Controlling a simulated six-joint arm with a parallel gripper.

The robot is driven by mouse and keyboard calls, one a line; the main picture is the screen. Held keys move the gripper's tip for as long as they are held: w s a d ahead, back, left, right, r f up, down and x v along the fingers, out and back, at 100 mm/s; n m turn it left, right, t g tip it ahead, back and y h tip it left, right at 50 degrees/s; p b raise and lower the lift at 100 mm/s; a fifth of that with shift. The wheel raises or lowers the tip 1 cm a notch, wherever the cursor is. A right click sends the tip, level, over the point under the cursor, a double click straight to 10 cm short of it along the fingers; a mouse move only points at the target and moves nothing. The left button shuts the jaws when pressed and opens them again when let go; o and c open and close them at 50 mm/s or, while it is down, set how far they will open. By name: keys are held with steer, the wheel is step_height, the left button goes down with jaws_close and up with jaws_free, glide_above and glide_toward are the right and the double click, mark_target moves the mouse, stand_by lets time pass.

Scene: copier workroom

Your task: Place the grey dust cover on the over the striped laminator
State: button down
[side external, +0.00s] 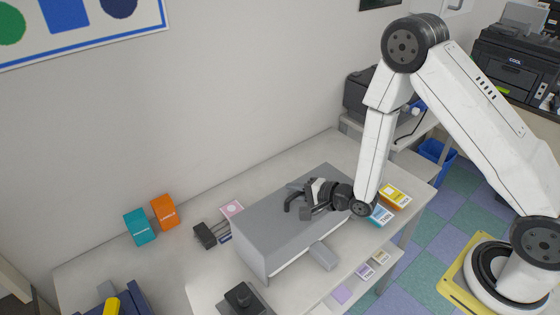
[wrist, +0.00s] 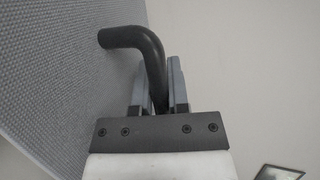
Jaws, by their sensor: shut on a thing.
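The grey dust cover (side external: 285,228) is a long box shape over the middle of the table, and its textured grey surface fills the left of the wrist view (wrist: 60,70). A black bent handle (wrist: 135,38) stands out from it. My gripper (side external: 300,194) is at the cover's top, with its fingers (wrist: 158,75) shut on the handle. I see no striped surface, so I cannot tell whether the laminator is under the cover. Whether the cover's lower edge touches the table is also unclear.
A small grey block (side external: 323,255) sits against the cover's front side. A black device (side external: 243,298) is near the front edge. A stapler-like black object (side external: 205,235), teal box (side external: 140,227) and orange box (side external: 164,211) stand left. Small packs (side external: 393,196) lie at the right end.

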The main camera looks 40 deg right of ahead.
steer(key=shift+f, duration=0.15)
steer(key=c, duration=0.5)
jaws_free()
steer(key=shift+c, duration=0.2)
steer(key=shift+f, duration=0.1)
steer(key=shift+f, duration=0.1)
steer(key=shift+s+d, duration=0.1)
steer(key=shift+s, duration=0.2)
steer(key=shift+r+v, duration=0.25)
steer(key=shift+v, duration=4.3)
steer(key=shift+d, duration=0.1)
